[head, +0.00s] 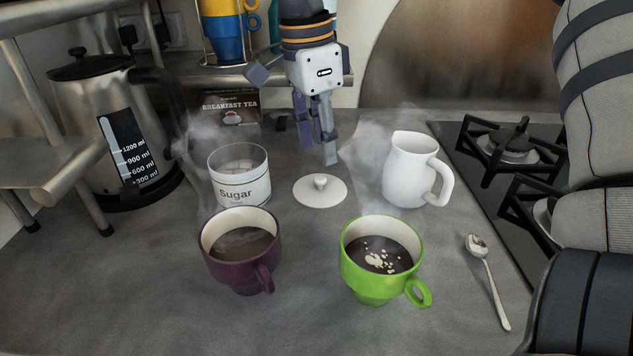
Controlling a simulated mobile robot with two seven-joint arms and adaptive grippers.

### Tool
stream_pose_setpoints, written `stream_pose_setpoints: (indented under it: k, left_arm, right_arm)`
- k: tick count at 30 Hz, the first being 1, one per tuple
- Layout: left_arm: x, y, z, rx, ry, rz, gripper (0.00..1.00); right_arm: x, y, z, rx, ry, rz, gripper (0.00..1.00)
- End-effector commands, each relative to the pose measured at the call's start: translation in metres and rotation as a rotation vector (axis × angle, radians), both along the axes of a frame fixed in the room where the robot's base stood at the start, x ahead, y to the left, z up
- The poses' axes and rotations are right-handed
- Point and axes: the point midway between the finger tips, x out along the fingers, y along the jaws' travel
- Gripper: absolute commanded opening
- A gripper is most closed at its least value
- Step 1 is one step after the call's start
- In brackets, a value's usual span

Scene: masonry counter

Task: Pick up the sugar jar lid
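The sugar jar lid (320,192) is a white disc with a small round knob. It lies flat on the grey counter, to the right of the glass sugar jar (240,190), which stands uncovered with a "Sugar" label. My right gripper (318,154) points down from the top middle, behind and above the lid. Its two fingertips are apart with nothing between them, and it does not touch the lid. My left gripper is out of view.
A purple mug (225,269) and a green mug (365,288) stand in front of the lid. A white pitcher (404,170) is close on its right. A spoon (490,283) and a stove (487,150) are at right; a steel kettle (85,115) is at left.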

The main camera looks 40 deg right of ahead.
Motion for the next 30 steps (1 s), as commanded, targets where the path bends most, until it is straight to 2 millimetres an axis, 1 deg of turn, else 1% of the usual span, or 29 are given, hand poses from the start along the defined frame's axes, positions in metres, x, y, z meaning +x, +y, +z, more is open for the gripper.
stream_pose_setpoints:
  k: [1,4,7,10,13,19,20,21,23,24,30]
  left_arm:
    - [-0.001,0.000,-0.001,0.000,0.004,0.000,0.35]
    - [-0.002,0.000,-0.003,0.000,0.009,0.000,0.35]
    - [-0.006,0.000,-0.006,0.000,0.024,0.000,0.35]
    - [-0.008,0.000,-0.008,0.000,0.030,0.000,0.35]
    - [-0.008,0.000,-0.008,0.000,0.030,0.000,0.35]
    - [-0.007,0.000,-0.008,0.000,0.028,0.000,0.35]
    - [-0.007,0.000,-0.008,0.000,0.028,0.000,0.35]
    - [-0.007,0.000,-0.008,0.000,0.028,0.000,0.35]
    - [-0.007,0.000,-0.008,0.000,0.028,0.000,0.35]
    - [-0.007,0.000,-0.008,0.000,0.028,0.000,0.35]
    - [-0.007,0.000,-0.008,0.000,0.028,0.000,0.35]
  right_arm:
    - [0.000,-0.001,-0.008,0.000,0.004,0.001,0.39]
    - [0.001,-0.002,-0.020,-0.001,0.003,0.000,0.39]
    - [0.004,-0.002,-0.042,-0.001,0.009,0.000,0.39]
    - [0.005,-0.003,-0.059,0.000,0.004,0.001,0.39]
    - [0.005,-0.004,-0.066,-0.001,-0.001,-0.001,0.39]
    - [0.005,-0.004,-0.065,-0.001,-0.004,-0.001,0.39]
    - [0.005,-0.004,-0.065,-0.001,-0.004,-0.001,0.33]
    - [0.005,-0.004,-0.065,-0.001,-0.004,-0.001,0.24]
    - [0.005,-0.004,-0.065,-0.001,-0.004,-0.001,0.10]
    - [0.005,-0.004,-0.065,-0.001,-0.004,-0.001,0.01]
    - [0.005,-0.004,-0.065,-0.001,-0.004,-0.001,0.00]
